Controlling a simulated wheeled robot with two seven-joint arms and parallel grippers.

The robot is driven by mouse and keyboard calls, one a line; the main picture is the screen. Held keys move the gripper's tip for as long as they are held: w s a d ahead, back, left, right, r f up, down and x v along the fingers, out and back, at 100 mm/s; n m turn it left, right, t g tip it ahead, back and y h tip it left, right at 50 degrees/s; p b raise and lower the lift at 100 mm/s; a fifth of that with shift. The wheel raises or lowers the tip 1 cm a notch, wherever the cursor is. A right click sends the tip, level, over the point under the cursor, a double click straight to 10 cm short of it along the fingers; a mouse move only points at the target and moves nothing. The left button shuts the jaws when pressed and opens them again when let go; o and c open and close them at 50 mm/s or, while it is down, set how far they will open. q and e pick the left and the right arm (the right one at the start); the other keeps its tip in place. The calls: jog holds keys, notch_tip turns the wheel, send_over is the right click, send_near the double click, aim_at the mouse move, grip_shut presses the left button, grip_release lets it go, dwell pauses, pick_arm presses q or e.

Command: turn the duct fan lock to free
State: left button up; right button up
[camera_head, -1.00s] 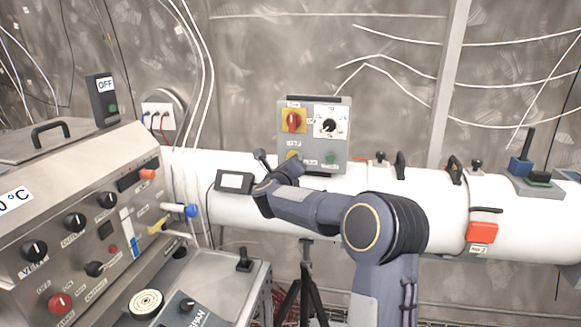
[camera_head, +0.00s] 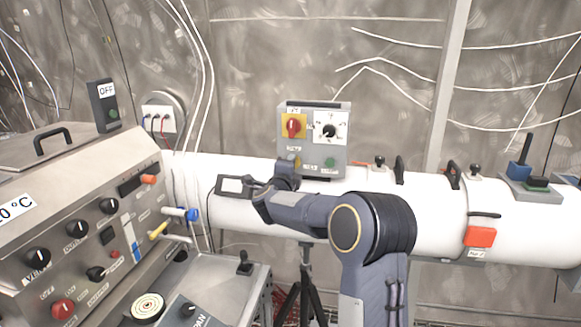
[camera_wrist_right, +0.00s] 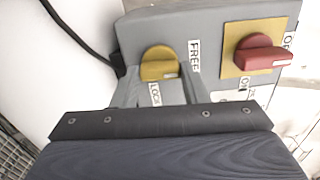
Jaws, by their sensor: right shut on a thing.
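The grey control box (camera_head: 341,150) stands on the white duct, with the yellow lock knob (camera_head: 291,160) at its lower left, partly hidden by my right arm. In the right wrist view the yellow knob (camera_wrist_right: 160,62) sits between my right gripper's (camera_wrist_right: 163,80) two grey fingers, which are shut on it. A FREE label (camera_wrist_right: 195,56) is to its right and a LOCK label (camera_wrist_right: 155,94) below it. A small pale mark shows at the knob's lower right edge. My right gripper (camera_head: 287,167) also shows at the box's lower left. My left gripper is out of view.
A small display (camera_head: 234,185) is left of my wrist. The duct (camera_head: 435,205) runs across behind my arm.

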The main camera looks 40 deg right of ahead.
jog(key=shift+n, duration=0.5)
jog(key=o, duration=1)
jog(key=b+v, duration=0.2)
jog(key=v, duration=0.5)
jog(key=shift+s+a, duration=0.2)
jog(key=shift+a, duration=0.2)
